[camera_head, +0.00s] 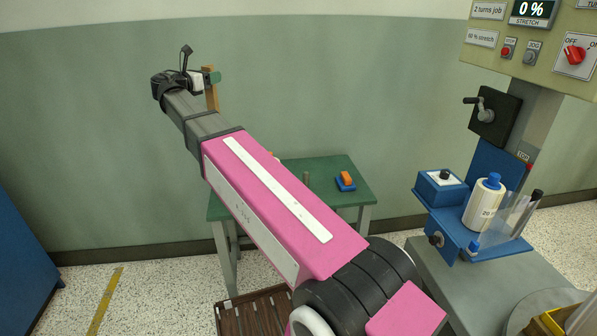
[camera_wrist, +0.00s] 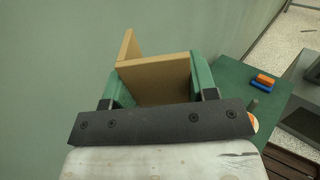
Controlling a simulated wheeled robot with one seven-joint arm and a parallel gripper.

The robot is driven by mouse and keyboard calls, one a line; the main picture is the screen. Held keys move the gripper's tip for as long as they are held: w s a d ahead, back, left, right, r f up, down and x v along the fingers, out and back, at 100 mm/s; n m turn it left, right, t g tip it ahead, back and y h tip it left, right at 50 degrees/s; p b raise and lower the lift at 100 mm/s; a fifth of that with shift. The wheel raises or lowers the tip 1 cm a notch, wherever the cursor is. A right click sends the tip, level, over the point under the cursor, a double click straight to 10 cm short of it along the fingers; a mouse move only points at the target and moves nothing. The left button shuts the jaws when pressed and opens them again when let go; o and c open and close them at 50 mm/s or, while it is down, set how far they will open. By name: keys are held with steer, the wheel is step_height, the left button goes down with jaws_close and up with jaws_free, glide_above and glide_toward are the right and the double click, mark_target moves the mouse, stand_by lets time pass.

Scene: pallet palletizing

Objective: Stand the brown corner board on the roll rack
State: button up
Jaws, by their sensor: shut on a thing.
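The brown corner board (camera_wrist: 153,80) is an L-shaped piece held between the green finger pads of my gripper (camera_wrist: 158,88) in the wrist view. In the head view the board (camera_head: 211,98) shows as a narrow upright brown strip beside my gripper (camera_head: 208,80), high in front of the green wall. My gripper is shut on the board, above and to the left of the green table. No thing is plainly marked as the roll rack; a green table (camera_head: 335,167) with a short peg (camera_head: 307,179) stands below, partly hidden by my arm.
An orange and blue tool (camera_head: 346,181) lies on the green table. At the right, a blue bracket (camera_head: 450,222) carries a white cylinder (camera_head: 484,205) with a blue cap. A control panel (camera_head: 535,45) hangs above it. A slatted wooden pallet (camera_head: 255,315) lies on the floor.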

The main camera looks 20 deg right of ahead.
steer(key=w+d+f, duration=0.4)
steer(key=d+f, duration=0.6)
steer(key=d, duration=0.1)
steer(key=shift+d+f, duration=0.25)
steer(key=shift+f, duration=0.1)
steer(key=o, duration=1.1)
steer(key=shift+f, duration=0.1)
steer(key=shift+o, duration=0.2)
steer(key=v, duration=1.2)
